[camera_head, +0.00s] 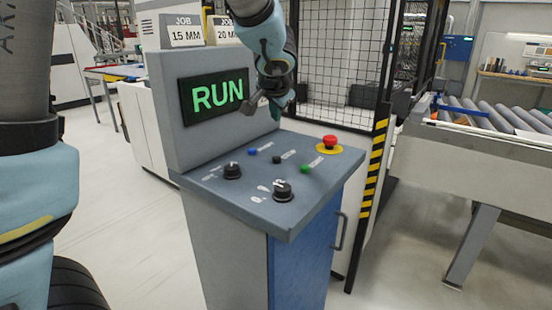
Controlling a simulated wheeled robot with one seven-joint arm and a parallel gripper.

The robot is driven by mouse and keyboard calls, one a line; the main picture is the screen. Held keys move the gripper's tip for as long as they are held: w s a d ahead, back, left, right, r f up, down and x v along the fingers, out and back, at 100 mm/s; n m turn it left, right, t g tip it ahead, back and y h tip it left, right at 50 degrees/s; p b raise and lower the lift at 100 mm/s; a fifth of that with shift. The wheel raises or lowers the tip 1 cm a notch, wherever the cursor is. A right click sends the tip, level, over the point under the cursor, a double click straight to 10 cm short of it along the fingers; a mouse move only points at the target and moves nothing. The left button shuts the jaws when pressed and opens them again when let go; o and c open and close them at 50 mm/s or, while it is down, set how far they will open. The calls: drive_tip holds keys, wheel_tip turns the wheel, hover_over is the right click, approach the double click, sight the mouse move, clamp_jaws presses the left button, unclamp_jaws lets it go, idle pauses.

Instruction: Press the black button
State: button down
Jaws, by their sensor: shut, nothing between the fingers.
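The small black button (277,159) sits on the sloped grey top of the control console (235,190), between a blue button (252,152) and a green button (304,169). The button is not covered by my arm.
Two black knobs (282,191) (232,171) stand on the panel's front part. A red emergency button (329,142) on a yellow base is at the back right. The screen (215,96) reads RUN. A mesh fence (340,60) stands behind, and a roller conveyor (500,112) is at right.

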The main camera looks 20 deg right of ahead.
drive_tip(key=shift+f, duration=0.1)
drive_tip(key=b, duration=0.7)
hover_over(275, 165)
wheel_tip(275, 165, down, 8)
drive_tip(key=shift+w+d+r, duration=0.1)
drive_tip(key=shift+r, duration=0.1)
drive_tip(key=shift+f+b, duration=0.5)
drive_tip(key=shift+b, duration=0.05)
drive_tip(key=shift+f, duration=0.15)
idle(0.9)
drive_tip(key=shift+f+b, duration=0.3)
drive_tip(key=shift+b, duration=0.3)
drive_tip(key=shift+f+b, duration=0.45)
drive_tip(key=shift+b, duration=0.2)
idle(0.5)
idle(0.4)
drive_tip(key=shift+r+p, duration=0.65)
drive_tip(key=shift+r, duration=0.3)
